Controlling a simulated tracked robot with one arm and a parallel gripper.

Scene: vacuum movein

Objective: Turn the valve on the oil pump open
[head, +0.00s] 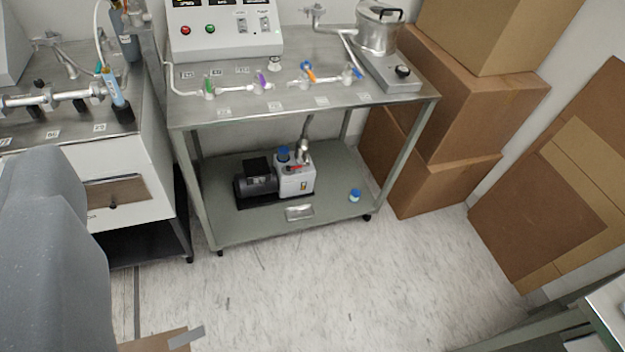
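The oil pump (297,183) stands on the lower shelf of the metal cart in the middle of the head view. It has a black motor (256,184) on its left and a pale grey body with a blue cap (284,154) on top. A metal fitting (303,150) rises from the body and joins a dark hose. A small red part (294,168), possibly the valve handle, shows near the top of the body. It is too small to tell how it is turned. My gripper is not in view.
The cart (300,230) has glass tubing with coloured stopcocks, a control box (222,45) and a pot (378,35) on top. A blue-capped bottle (354,195) is on its shelf. Boxes (470,105) stand right, a bench (125,165) left. The floor (310,285) in front is clear.

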